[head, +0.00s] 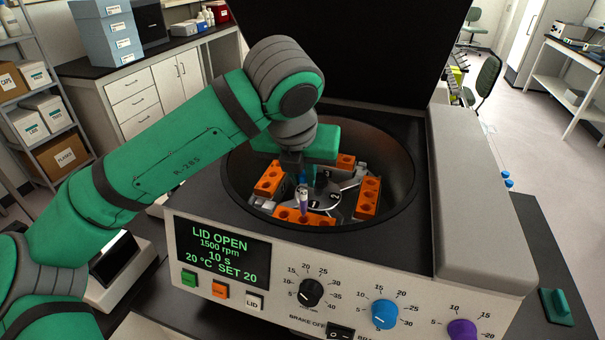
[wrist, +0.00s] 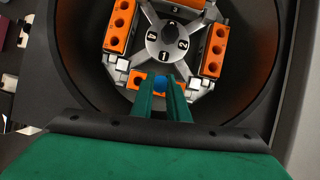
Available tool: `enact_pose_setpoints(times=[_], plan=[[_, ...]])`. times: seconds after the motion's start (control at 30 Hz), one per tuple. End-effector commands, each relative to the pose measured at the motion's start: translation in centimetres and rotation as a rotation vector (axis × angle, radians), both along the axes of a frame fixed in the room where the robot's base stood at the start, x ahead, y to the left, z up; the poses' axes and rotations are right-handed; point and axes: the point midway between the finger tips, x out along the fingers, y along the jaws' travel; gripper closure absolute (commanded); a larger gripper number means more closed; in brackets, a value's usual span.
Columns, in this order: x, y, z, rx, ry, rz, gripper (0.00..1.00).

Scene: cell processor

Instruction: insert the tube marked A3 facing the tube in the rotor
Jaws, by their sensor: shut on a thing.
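My gripper (head: 303,172) points down inside the open centrifuge and is shut on a tube (head: 303,195). The tube has a blue cap, a pale label and a purple lower part, and looks upright. Its label is too small to read. In the wrist view the blue cap (wrist: 160,83) shows between my fingers (wrist: 162,97). The tube is over the front orange bucket (head: 320,217) of the rotor (wrist: 165,45), by hub number 1. I cannot tell whether its tip is in a hole. I cannot make out a second tube in the rotor; the far bucket is partly hidden.
Other orange buckets with dark holes sit at the left (wrist: 120,28) and right (wrist: 214,50). The bowl wall (head: 400,170) surrounds the rotor closely. The raised lid (head: 340,45) stands behind. The front panel (head: 222,250) reads LID OPEN. Blue-capped things (head: 507,178) stand beyond the right side.

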Motion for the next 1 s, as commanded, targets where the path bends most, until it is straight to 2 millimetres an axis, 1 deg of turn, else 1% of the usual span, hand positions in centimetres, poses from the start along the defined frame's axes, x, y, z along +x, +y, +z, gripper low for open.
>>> enact_pose_setpoints(times=[0.5,0.87,1.0], plan=[[0.0,0.0,-1.3,0.000,0.001,0.000,1.00],[0.0,0.1,-1.4,0.001,0.001,0.001,1.00],[0.0,0.1,-2.1,0.000,0.001,0.001,1.00]])
